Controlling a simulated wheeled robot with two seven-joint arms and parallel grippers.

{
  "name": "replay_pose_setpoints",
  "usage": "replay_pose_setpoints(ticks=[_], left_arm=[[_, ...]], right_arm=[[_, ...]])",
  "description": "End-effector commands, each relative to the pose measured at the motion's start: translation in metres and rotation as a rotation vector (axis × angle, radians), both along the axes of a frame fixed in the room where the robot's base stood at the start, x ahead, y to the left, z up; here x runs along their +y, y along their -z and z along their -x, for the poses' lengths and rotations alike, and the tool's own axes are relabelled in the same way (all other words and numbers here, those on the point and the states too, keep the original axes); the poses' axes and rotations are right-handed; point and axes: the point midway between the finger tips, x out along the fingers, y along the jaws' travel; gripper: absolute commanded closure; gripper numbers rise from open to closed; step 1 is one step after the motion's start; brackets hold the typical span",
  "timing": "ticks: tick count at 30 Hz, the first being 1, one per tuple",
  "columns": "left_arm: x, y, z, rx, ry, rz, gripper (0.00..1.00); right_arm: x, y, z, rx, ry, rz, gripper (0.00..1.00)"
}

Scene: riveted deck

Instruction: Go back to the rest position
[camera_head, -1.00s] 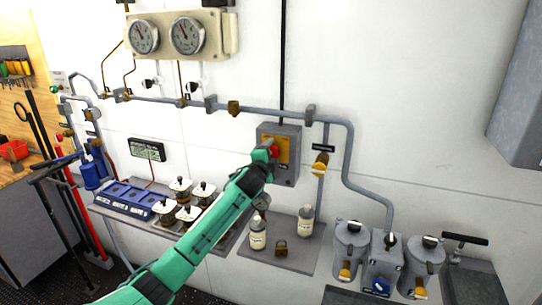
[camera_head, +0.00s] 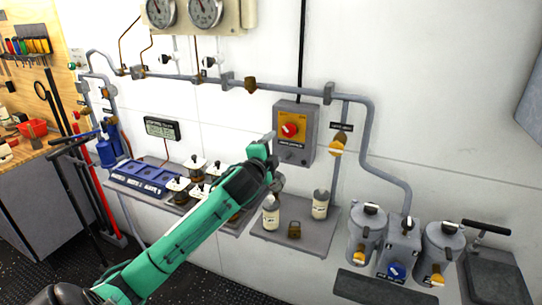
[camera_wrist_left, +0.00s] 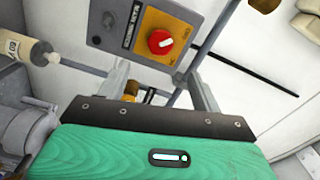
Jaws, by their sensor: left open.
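My left arm, teal with dark joints, reaches in from the lower left in the head view. Its gripper (camera_head: 275,161) is just left of and below the grey switch box (camera_head: 294,150) and looks clear of it. In the left wrist view the two grey fingers (camera_wrist_left: 160,88) are apart with nothing held between them. The red knob (camera_head: 289,130) on its yellow plate is beyond the fingers and also shows in the left wrist view (camera_wrist_left: 160,41). My right gripper is in neither view.
Below the gripper, a shelf (camera_head: 283,243) holds two white bottles (camera_head: 320,204) and a brass padlock (camera_head: 294,230). Several lidded jars (camera_head: 197,163) stand partly behind my arm. Grey canisters (camera_head: 368,235) stand at right. Pipes run along the wall.

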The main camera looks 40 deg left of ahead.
Motion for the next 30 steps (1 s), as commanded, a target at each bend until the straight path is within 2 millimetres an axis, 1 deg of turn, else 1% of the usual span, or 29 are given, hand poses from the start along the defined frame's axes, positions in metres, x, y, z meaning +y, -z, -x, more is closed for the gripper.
replay_pose_setpoints(ticks=[3,6,21,23,26,29,30], left_arm=[[-0.002,0.001,0.008,0.001,0.000,0.000,0.34],[-0.002,0.000,0.010,0.000,-0.001,0.000,0.34],[-0.002,0.000,0.010,0.001,0.000,0.000,0.34],[-0.004,0.003,0.011,0.006,0.001,0.007,0.34],[-0.014,0.026,0.018,0.045,0.000,0.055,0.34],[-0.036,0.072,0.037,0.129,-0.008,0.163,0.34],[-0.048,0.095,0.050,0.173,-0.015,0.219,0.34]], right_arm=[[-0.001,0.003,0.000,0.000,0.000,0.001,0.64],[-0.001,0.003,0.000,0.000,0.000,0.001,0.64],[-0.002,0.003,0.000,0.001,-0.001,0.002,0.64],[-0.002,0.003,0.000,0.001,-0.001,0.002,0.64],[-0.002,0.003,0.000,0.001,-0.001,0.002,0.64],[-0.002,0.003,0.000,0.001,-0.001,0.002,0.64],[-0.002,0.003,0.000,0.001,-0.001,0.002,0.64]])
